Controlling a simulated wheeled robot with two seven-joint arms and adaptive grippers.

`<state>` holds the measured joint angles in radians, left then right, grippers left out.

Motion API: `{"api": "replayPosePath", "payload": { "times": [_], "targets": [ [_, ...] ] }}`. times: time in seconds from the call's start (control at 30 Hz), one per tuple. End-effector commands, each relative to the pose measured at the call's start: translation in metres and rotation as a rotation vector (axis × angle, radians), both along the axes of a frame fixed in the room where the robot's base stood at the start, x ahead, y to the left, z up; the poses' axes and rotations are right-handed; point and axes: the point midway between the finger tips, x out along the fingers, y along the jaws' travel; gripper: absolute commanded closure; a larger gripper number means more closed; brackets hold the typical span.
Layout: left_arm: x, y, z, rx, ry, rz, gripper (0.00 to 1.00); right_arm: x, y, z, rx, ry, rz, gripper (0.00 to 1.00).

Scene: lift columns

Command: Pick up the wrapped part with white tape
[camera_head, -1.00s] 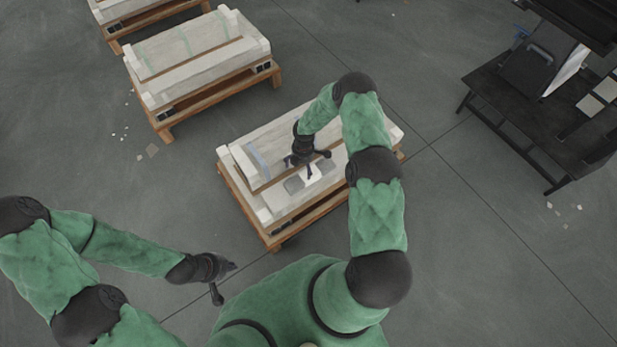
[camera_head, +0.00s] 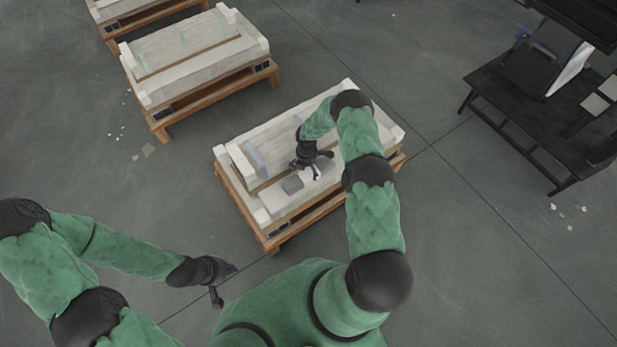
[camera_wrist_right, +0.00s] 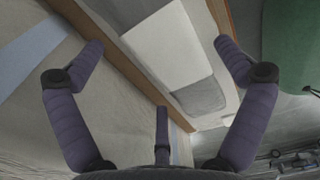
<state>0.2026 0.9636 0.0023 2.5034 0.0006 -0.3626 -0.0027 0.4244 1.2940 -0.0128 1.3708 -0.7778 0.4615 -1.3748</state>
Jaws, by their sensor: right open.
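A white piece (camera_head: 316,173), partly hidden by my right gripper, lies on the near pallet load in the head view; I take it for the part with white tape. In the right wrist view the white piece (camera_wrist_right: 165,45) is large, with a grey patch (camera_wrist_right: 200,97) at its lower edge. A flat grey piece (camera_head: 292,185) shows beside it in the head view. My right gripper (camera_head: 311,164) is open and empty just above the white piece; its fingers (camera_wrist_right: 158,50) are spread around it in the wrist view. My left gripper (camera_head: 226,280) is away from the load, its jaw state unclear.
The near wooden pallet (camera_head: 272,242) carries long pale wrapped blocks, with a raised wooden strip (camera_wrist_right: 130,65) beside the white piece. Another loaded pallet (camera_head: 205,101) stands behind at left. A dark table (camera_head: 520,115) is at right. Floor between them is mostly clear.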

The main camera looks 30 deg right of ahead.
Motion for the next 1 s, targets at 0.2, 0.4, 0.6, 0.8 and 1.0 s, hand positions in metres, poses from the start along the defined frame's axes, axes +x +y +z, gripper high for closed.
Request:
{"api": "replayPosePath", "payload": {
  "times": [0.2, 0.4, 0.6, 0.8, 1.0],
  "targets": [
    [0.000, 0.000, -0.015, 0.000, 0.000, 0.000, 1.00, 0.001, 0.000, -0.026, -0.001, 0.000, 0.000, 0.00],
    [0.000, 0.000, -0.013, 0.000, 0.000, 0.000, 1.00, 0.001, -0.001, -0.025, -0.001, -0.001, 0.000, 0.00],
    [0.000, 0.000, -0.013, 0.000, 0.000, 0.000, 1.00, 0.000, 0.000, -0.025, 0.000, 0.000, 0.000, 0.54],
    [0.000, 0.000, -0.013, 0.000, 0.000, 0.000, 1.00, 0.001, -0.001, -0.024, -0.001, -0.002, 0.000, 0.74],
    [0.000, 0.000, -0.011, 0.000, 0.000, 0.000, 1.00, 0.001, -0.001, -0.019, -0.001, -0.002, 0.000, 0.74]
  ]
}}
